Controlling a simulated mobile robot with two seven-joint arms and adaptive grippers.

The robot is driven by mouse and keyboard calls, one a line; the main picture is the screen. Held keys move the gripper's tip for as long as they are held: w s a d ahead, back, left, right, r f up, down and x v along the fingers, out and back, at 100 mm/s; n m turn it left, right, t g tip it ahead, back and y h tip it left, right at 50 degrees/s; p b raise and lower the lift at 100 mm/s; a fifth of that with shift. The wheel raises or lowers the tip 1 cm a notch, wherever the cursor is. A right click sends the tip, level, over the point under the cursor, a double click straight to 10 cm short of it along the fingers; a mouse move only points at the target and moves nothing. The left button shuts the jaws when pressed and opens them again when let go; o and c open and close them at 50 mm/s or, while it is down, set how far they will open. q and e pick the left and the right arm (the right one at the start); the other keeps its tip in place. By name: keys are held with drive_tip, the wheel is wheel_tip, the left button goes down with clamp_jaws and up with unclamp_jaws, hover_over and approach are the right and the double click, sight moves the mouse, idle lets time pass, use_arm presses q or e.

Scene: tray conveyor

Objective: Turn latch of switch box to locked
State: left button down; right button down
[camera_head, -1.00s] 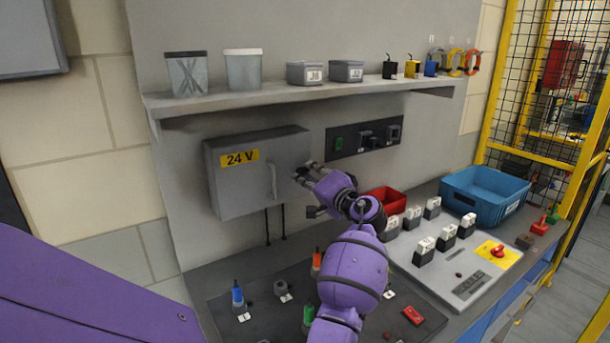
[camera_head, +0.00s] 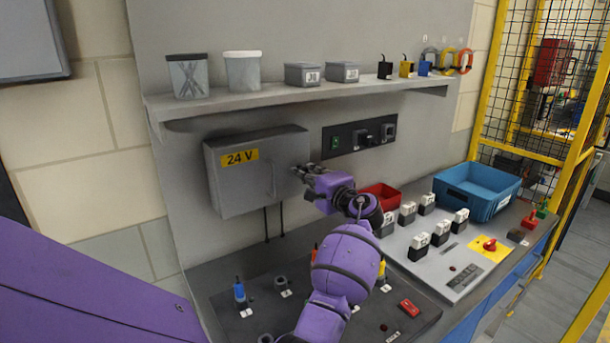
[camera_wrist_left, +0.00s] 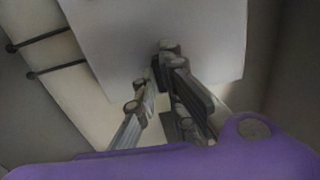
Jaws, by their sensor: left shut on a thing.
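The grey switch box (camera_head: 235,185) hangs on the wall panel with a yellow "24 V" label (camera_head: 240,157). Its door is closed and has a vertical handle (camera_head: 273,180). My left gripper (camera_head: 301,172) is at the box's right edge, just right of the handle. In the left wrist view its fingers (camera_wrist_left: 168,68) come together in front of a pale grey surface, with a small dark piece between the tips. The gripper is shut on what appears to be the latch. The fingers largely hide it, so its angle cannot be told. My right gripper is out of view.
A socket strip (camera_head: 362,135) is on the wall right of the box. A shelf (camera_head: 300,97) with tubs runs above. Below are a bench panel with coloured plugs, a red bin (camera_head: 380,196) and a blue crate (camera_head: 478,190). Two cables hang under the box.

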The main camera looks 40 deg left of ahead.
use_arm(q)
drive_tip(key=c, duration=1.8)
unclamp_jaws()
drive_tip(key=shift+c, duration=0.2)
drive_tip(key=v, duration=1.2)
